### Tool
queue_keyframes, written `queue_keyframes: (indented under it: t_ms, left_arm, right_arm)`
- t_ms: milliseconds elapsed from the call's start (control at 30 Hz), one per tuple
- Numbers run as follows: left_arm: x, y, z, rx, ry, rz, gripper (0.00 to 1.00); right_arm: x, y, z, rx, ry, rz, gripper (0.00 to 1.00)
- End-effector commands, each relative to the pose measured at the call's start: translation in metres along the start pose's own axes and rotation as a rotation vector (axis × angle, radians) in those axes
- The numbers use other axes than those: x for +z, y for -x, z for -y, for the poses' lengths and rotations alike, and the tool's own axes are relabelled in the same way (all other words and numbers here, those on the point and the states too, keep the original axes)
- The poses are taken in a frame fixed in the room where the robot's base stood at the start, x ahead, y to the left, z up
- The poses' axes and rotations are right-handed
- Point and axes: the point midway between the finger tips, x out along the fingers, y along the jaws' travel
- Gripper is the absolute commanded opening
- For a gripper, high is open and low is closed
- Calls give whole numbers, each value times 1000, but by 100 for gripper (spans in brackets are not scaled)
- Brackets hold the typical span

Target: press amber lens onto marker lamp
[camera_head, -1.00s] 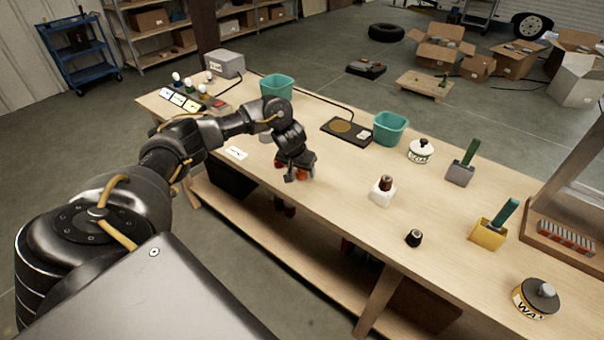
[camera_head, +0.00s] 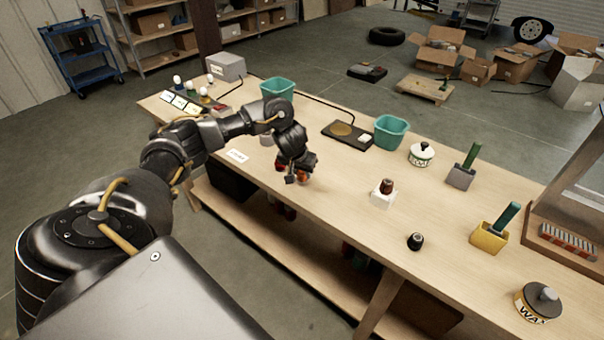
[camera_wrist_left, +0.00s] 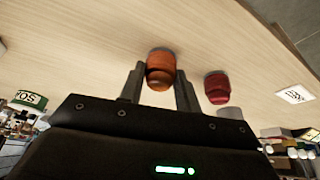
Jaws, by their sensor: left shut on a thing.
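The amber lens (camera_wrist_left: 160,79) is between the two fingers of my left gripper (camera_wrist_left: 160,92) in the left wrist view. The fingers are shut on it. The marker lamp (camera_wrist_left: 161,54) shows as a grey rim and orange body right behind the lens, against the bench top. I cannot tell whether the lens is fully seated on it. In the head view my left gripper (camera_head: 297,176) is low over the near edge of the bench, with a bit of orange showing. My right gripper is in neither view.
A red lamp (camera_wrist_left: 216,88) stands beside the amber one. On the bench (camera_head: 340,220) are teal bins (camera_head: 390,131), a white block with a brown top (camera_head: 383,195), a black knob (camera_head: 415,241) and a yellow holder (camera_head: 488,238). The bench between gripper and white block is clear.

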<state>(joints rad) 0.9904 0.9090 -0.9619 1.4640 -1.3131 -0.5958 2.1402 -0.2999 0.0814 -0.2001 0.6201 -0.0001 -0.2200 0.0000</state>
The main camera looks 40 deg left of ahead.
Motion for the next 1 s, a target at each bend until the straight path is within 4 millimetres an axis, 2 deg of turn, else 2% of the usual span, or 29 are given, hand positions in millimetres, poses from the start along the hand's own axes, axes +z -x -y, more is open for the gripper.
queue_keyframes:
  t_ms: [167, 467, 533, 700, 1000]
  left_arm:
    - [-10, 21, 0, 2, 1, -5, 13]
    - [10, 108, 18, -2, -5, -5, 13]
    - [26, 116, 24, -2, -4, -2, 13]
    - [52, 142, 34, -1, -2, -2, 13]
    - [74, 163, 42, -1, -1, -1, 13]
  right_arm:
    - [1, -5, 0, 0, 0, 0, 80]
    - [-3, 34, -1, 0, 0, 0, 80]
    - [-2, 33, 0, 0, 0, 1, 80]
    - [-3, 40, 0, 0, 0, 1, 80]
    - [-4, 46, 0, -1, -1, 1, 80]
